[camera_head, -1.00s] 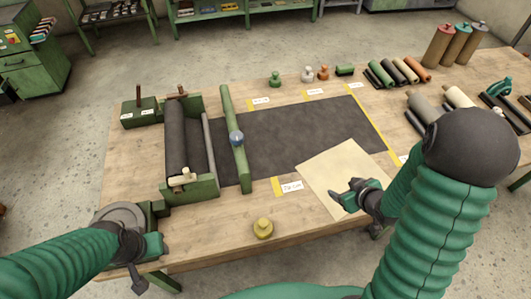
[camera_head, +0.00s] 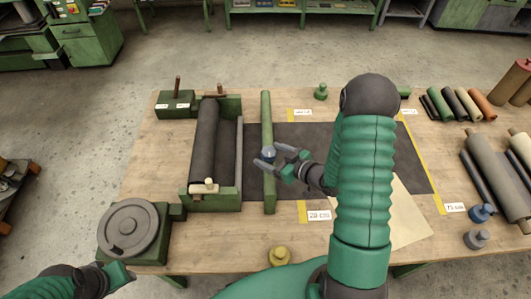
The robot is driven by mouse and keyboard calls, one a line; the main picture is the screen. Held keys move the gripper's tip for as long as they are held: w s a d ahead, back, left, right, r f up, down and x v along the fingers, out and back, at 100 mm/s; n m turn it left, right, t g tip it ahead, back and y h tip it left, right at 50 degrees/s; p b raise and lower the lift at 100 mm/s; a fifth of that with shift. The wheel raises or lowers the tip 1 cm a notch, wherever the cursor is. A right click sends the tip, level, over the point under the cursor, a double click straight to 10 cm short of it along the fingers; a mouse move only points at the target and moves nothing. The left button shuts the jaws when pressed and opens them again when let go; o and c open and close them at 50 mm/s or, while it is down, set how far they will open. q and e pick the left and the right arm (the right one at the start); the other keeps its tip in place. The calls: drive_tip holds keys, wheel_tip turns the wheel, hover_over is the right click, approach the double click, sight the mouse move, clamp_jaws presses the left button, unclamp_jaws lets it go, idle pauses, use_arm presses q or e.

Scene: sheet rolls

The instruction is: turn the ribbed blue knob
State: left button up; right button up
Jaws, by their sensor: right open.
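The blue knob (camera_head: 268,153) sits on the long green bar (camera_head: 267,185) that crosses the dark sheet (camera_head: 375,150). My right gripper (camera_head: 268,157) is open, with its fingers reaching left at the knob, one on its far side and one on its near side. I cannot tell whether the fingers touch the knob. My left gripper (camera_head: 122,275) is low at the left, near the table's front edge, apart from the knob; its finger opening is not clear.
A dark roll in a green stand (camera_head: 205,150) lies left of the bar. A round grey disc (camera_head: 130,230) is at the front left. A yellow knob-shaped piece (camera_head: 279,256) stands at the front edge. Several rolls (camera_head: 490,160) lie at the right. A cream sheet (camera_head: 405,215) lies under my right arm.

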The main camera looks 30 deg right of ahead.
sight(272, 149)
drive_tip(key=w+d+f, duration=0.2)
drive_tip(key=w, duration=0.1)
drive_tip(key=shift+f, duration=0.1)
drive_tip(key=shift+s+d, duration=0.1)
drive_tip(key=shift+s+a+r, duration=0.2)
drive_tip(key=shift+a+r, duration=0.05)
drive_tip(key=shift+a, duration=0.25)
drive_tip(key=c, duration=0.4)
drive_tip(key=shift+a+r, duration=0.1)
drive_tip(key=shift+a, duration=0.25)
drive_tip(key=shift+c, duration=0.9)
drive_tip(key=shift+a, duration=0.15)
drive_tip(key=shift+c, duration=1.3)
drive_tip(key=shift+d, duration=0.2)
drive_tip(key=c, duration=0.5)
drive_tip(key=shift+d, duration=0.3)
use_arm(q)
drive_tip(key=shift+w+d+r, duration=0.1)
drive_tip(key=shift+d+r, duration=0.1)
drive_tip(key=shift+d, duration=0.75)
